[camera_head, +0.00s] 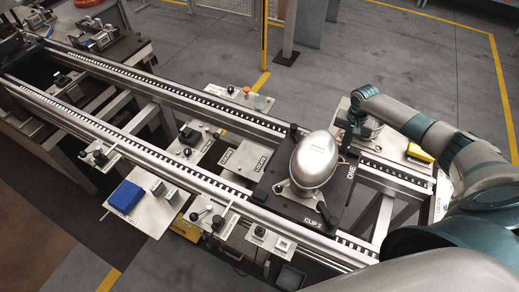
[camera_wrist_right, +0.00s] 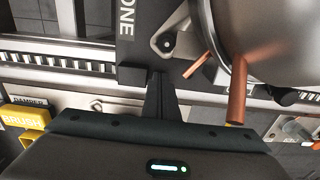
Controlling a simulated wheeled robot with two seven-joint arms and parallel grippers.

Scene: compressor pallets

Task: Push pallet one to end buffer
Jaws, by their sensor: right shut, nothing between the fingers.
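Pallet one is a black plate (camera_head: 319,222) on the twin-rail conveyor, right of centre in the head view. It bears a silver domed compressor (camera_head: 315,160). The letters ONE show on the plate's right edge, and the wrist view shows this marked strip (camera_wrist_right: 127,25) too. My right gripper (camera_head: 349,143) is at the far right corner of the pallet. In the wrist view its fingers (camera_wrist_right: 158,85) are shut and empty, close to a black block at the plate's edge; I cannot tell whether they touch. My left gripper is not in view. No end buffer label is readable.
The conveyor rails (camera_head: 150,135) run to the upper left, where more fixtures (camera_head: 97,36) stand. A small plate (camera_head: 245,160) lies between the rails left of the pallet. A blue block (camera_head: 125,196) sits on a side shelf. A yellow brush holder (camera_wrist_right: 27,118) is near my wrist.

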